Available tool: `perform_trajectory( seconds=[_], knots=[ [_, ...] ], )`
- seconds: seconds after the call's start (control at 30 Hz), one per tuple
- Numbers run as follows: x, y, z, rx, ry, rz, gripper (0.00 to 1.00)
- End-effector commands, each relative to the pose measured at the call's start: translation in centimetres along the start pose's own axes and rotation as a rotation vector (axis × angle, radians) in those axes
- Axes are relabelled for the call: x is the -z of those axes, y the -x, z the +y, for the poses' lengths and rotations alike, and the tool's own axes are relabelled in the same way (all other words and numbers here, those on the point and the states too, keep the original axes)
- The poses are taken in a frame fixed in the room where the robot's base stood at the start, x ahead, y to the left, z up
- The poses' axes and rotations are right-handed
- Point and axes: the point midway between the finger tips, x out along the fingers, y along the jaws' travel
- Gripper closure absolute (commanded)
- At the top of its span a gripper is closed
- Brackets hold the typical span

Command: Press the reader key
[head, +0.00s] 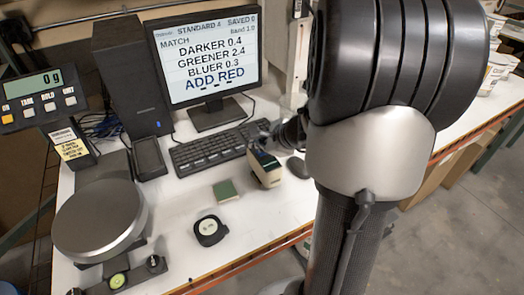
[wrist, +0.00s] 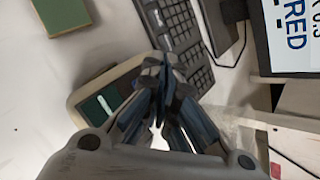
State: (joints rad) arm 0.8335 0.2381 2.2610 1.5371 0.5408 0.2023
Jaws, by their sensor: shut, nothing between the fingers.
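The reader (head: 266,168) is a small beige and dark device standing on the white table, just in front of the keyboard. In the wrist view the reader (wrist: 82,100) shows a beige rim, a dark green panel and a small pale window. My gripper (head: 257,142) is at the reader's far end in the head view. In the wrist view its closed fingertips (wrist: 162,70) overlap the reader's end, with nothing between them. The key itself is hidden or cannot be made out, and I cannot tell whether the fingertips touch the reader.
The keyboard (head: 210,147) lies behind, below a monitor (head: 208,55) reading "ADD RED". A mouse (head: 298,167) is close on the right. A green block (head: 225,191) and a round black-and-white piece (head: 210,230) lie in front. A scale (head: 98,218) stands left.

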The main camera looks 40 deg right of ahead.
Motion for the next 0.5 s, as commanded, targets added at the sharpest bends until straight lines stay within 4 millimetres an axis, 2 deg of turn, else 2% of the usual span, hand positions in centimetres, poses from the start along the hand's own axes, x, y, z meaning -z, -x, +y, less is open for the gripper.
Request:
perform_trajectory(
  seconds=[0.3,0.5],
  knots=[
    [-0.77,1.06,-0.78,0.0,-0.001,0.0,1.0],
    [-0.74,1.03,-0.74,0.0,0.0,0.0,1.0]
  ],
)
